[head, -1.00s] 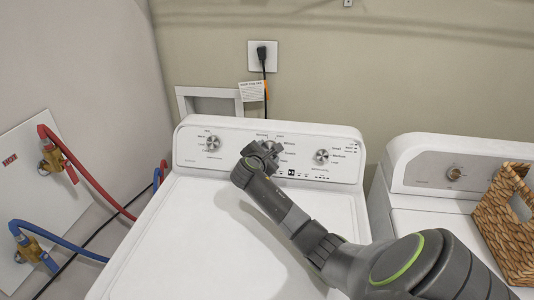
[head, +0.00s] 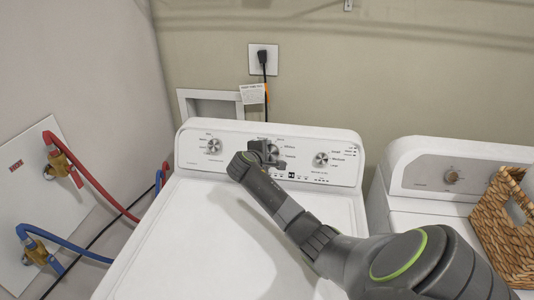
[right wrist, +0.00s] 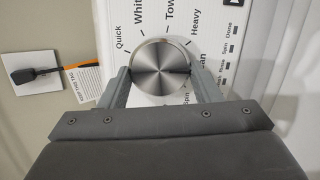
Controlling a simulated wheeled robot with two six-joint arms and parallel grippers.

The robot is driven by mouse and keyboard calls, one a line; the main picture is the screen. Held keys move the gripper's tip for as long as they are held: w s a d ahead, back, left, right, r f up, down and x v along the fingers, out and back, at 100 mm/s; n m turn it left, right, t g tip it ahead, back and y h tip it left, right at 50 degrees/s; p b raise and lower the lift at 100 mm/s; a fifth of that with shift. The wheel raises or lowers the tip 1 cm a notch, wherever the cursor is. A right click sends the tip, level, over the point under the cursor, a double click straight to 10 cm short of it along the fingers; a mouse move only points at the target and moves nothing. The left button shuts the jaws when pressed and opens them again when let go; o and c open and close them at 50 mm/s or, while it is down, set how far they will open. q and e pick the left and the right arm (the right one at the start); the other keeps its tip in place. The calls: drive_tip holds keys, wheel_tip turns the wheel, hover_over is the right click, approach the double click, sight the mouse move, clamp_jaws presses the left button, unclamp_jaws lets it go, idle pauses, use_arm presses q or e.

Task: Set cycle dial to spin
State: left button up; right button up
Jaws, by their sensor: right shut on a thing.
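The cycle dial is the round brushed-metal knob (right wrist: 161,66) in the middle of the washer's control panel (head: 238,138). My right gripper (right wrist: 160,73) has one finger on each side of it and is shut on it. In the right wrist view, labels around the knob include Quick, Heavy and partly hidden ones starting with Whit and Tow; "Spin" is partly readable below right. I cannot tell which label the knob points to. In the head view my right gripper (head: 265,151) covers most of the knob. My left gripper is not in view.
Two other knobs sit left (head: 214,146) and right (head: 320,159) of the dial. The washer lid (head: 190,235) is bare. A second machine (head: 408,165) with a wicker basket (head: 495,225) stands at right. Red (head: 95,180) and blue (head: 75,246) hoses run at left.

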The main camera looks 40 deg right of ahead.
drive_tip(key=m+p, duration=0.1)
drive_tip(key=m, duration=0.3)
drive_tip(key=shift+d+r+m+y, duration=0.1)
drive_tip(key=shift+r+m+y, duration=0.05)
drive_tip(key=shift+m+y, duration=0.2)
drive_tip(key=shift+m+y+p, duration=0.3)
drive_tip(key=shift+m+y, duration=0.05)
drive_tip(key=shift+m, duration=1)
drive_tip(key=shift+g, duration=0.3)
drive_tip(key=o, duration=1)
drive_tip(key=shift+r, duration=0.1)
drive_tip(key=shift+b+v, duration=1.55)
drive_tip(key=shift+v, duration=7.1)
